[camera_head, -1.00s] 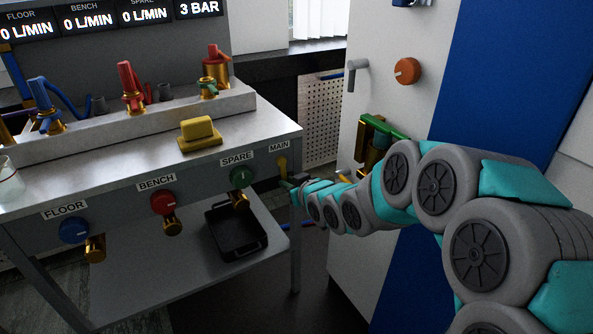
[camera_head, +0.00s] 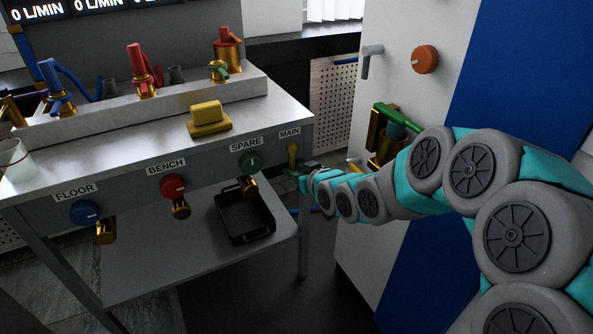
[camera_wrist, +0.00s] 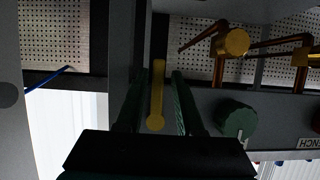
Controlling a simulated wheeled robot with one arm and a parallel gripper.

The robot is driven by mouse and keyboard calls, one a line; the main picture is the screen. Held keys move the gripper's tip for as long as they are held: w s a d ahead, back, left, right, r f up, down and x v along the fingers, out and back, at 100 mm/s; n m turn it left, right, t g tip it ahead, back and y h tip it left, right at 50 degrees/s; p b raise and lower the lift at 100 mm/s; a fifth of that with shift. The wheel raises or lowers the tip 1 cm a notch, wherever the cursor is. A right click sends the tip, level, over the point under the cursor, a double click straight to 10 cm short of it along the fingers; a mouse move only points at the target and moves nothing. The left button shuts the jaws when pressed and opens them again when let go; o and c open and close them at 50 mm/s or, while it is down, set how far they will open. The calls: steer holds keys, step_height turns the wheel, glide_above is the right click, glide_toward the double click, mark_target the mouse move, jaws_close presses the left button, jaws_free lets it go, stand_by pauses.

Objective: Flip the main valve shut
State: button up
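The main valve's yellow lever (camera_head: 292,157) is on the right end of the bench's front panel, under the MAIN label (camera_head: 289,132). In the head view it hangs roughly vertical. In the wrist view the yellow lever (camera_wrist: 157,95) runs lengthwise between the two dark green fingers of my gripper (camera_wrist: 157,100). There is a visible gap on each side, so the gripper is open around the lever and not clamped on it. In the head view my gripper (camera_head: 305,180) is just below and right of the lever, its fingers small and dark.
Green SPARE (camera_head: 250,161), red BENCH (camera_head: 173,187) and blue FLOOR (camera_head: 85,212) knobs line the panel, with brass outlets below. A black tray (camera_head: 245,215) sits on the lower shelf. A white and blue cabinet (camera_head: 400,130) with an orange knob (camera_head: 425,59) stands right.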

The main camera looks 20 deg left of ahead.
steer(key=shift+o, duration=0.8)
steer(key=shift+d+r, duration=0.1)
steer(key=v, duration=0.7)
steer(key=shift+s+d+b, duration=0.2)
steer(key=shift+s+b, duration=0.05)
steer(key=shift+b, duration=0.2)
